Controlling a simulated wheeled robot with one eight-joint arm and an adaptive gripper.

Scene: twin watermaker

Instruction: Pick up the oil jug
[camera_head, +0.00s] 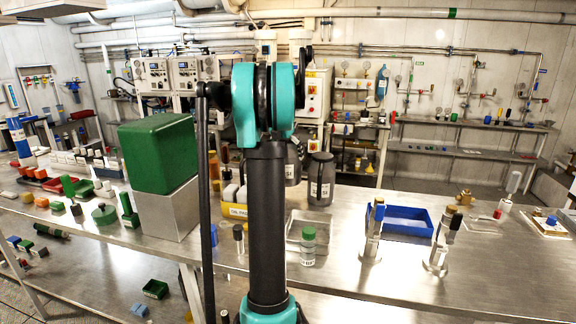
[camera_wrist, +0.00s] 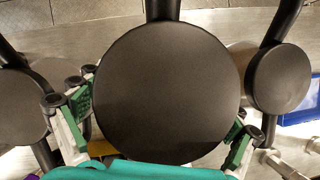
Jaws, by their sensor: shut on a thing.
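A dark grey oil jug fills the middle of the wrist view, seen from above as a large round top (camera_wrist: 168,85) with a black handle at the upper edge. My gripper (camera_wrist: 160,128) is shut on it, with a green-padded finger against each side. Similar dark jugs stand to its left (camera_wrist: 18,105) and right (camera_wrist: 280,78). In the head view, one dark jug (camera_head: 320,180) stands upright on the steel bench, and part of another (camera_head: 293,162) shows behind my arm. My gripper is hidden behind my arm there.
A yellow tray (camera_head: 234,211) stands on the bench behind my arm. A green block on a silver box (camera_head: 166,214) is at left.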

